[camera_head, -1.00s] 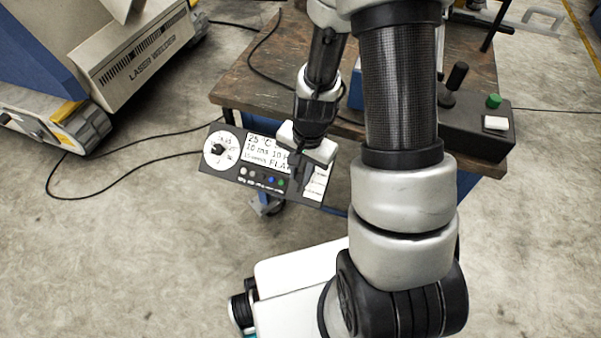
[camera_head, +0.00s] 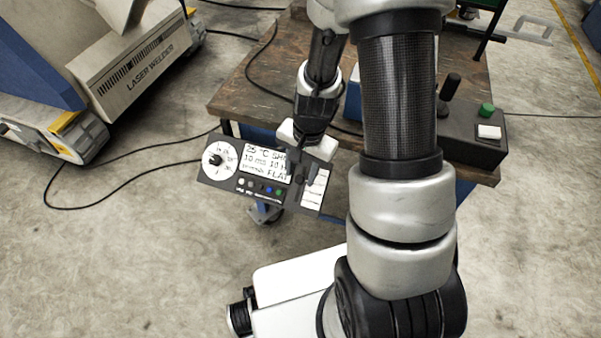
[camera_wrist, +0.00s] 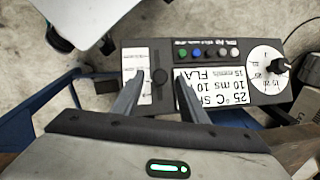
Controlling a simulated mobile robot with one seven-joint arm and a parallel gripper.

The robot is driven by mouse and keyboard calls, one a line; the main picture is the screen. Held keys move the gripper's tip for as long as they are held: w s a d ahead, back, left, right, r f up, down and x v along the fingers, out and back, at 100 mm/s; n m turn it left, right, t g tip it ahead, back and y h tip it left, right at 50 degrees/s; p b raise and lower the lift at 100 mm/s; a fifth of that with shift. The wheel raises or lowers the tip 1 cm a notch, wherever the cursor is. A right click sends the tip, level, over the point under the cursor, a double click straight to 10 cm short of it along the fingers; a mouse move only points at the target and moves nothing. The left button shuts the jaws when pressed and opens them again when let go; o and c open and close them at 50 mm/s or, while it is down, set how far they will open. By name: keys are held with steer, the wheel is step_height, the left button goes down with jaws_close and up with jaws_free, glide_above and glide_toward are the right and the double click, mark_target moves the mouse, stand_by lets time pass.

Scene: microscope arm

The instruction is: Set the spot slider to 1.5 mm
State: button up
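The control panel (camera_head: 240,185) hangs at the table's front edge. It has a round dial, a white display and a row of coloured buttons. The slider's white label strip (camera_head: 315,187) is at its right end. In the wrist view the panel (camera_wrist: 215,45) appears upside down, with the strip (camera_wrist: 143,90) at its left. The dark slider knob (camera_wrist: 160,76) stands beside the strip. My gripper (camera_wrist: 160,79) is open, with one finger on each side of the knob and visible gaps between. The strip's markings are too small to read. In the head view my gripper (camera_head: 302,163) is over the panel's right part.
A wooden table (camera_head: 262,90) stands behind the panel, with a black control box (camera_head: 465,135) on its right carrying a joystick and green button. A laser welder (camera_head: 135,65) stands at left. Cables cross the floor, which is clear at front left.

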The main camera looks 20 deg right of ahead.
step_height(320, 180, up, 16)
steer(key=s+d+p, duration=0.1)
steer(key=p, duration=0.3)
steer(key=shift+s, duration=0.2)
steer(key=shift+d, duration=0.1)
step_height(320, 180, up, 11)
steer(key=n+t, duration=0.2)
steer(key=n, duration=0.2)
glide_above(307, 191)
steer(key=s+a, duration=0.2)
steer(key=s, duration=0.1)
steer(key=s+r+n+t+p, duration=0.1)
steer(key=s+r+n+t, duration=0.3)
steer(key=s+r, duration=0.55)
step_height(307, 191, up, 15)
steer(key=n+g+p, duration=0.1)
steer(key=p, duration=1.4)
steer(key=shift+w+a+h, duration=0.25)
steer(key=shift+w+h, duration=0.15)
steer(key=shift+w, duration=0.05)
steer(key=shift+f, duration=0.1)
